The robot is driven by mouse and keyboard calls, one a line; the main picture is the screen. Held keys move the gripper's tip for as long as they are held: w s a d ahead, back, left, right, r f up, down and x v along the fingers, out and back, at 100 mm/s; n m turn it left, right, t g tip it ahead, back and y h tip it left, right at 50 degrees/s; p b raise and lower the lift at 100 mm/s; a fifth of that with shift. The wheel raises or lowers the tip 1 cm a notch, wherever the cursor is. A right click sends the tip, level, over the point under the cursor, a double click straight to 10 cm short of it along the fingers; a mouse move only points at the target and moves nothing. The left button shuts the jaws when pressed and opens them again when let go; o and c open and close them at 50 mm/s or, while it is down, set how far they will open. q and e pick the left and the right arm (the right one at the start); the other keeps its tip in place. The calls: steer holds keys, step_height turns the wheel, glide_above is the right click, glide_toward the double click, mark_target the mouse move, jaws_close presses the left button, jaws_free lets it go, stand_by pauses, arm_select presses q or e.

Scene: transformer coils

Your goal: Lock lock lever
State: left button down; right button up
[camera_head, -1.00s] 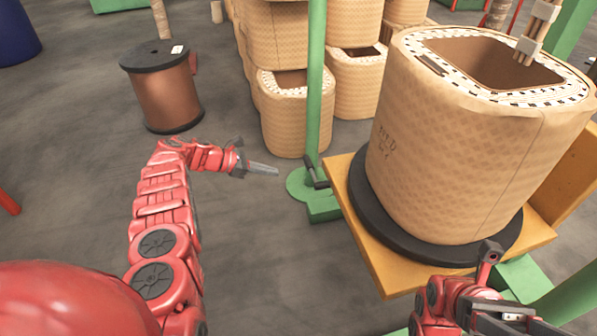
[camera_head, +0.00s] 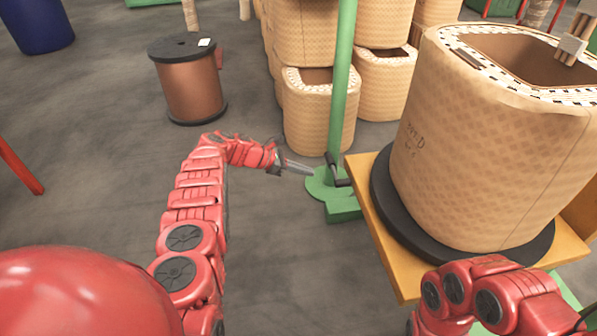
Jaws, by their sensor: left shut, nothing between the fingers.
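The lock lever (camera_head: 338,172) is a small dark grey handle low on the green post (camera_head: 345,90), just above its green foot (camera_head: 341,206). My left gripper (camera_head: 308,169) reaches in from the left with its fingers together and empty. Its fingertips point at the lever and lie just left of it in the picture. I cannot tell whether they touch. My right arm (camera_head: 490,298) shows at the bottom right in front of the yellow platform, and its gripper is not in view.
A large tan wrapped coil (camera_head: 480,160) stands on a black disc on the yellow platform (camera_head: 378,232) at right. Several smaller coils (camera_head: 316,115) stand behind the post. A copper spool (camera_head: 190,88) stands at the upper left. The grey floor at left is mostly clear.

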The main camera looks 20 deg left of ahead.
step_height(320, 180, down, 6)
steer(key=s+d+r+t+b, duration=0.1)
steer(key=s+d+t+b, duration=0.1)
steer(key=d+b, duration=0.1)
arm_select(q)
steer(key=w+d+p, duration=0.1)
steer(key=d+r+p, duration=0.1)
steer(key=w+d+p, duration=0.1)
steer(key=shift+w+d+r, duration=0.3)
steer(key=shift+d, duration=0.1)
arm_select(e)
steer(key=shift+g, duration=0.9)
steer(key=a+r, duration=0.1)
steer(key=w+r, duration=0.1)
steer(key=r, duration=0.1)
steer(key=a+r, duration=0.1)
steer(key=shift+w+a+r, duration=0.35)
steer(key=shift+w+r, duration=0.05)
arm_select(q)
steer(key=shift+p, duration=0.3)
arm_select(e)
steer(key=shift+r, duration=0.1)
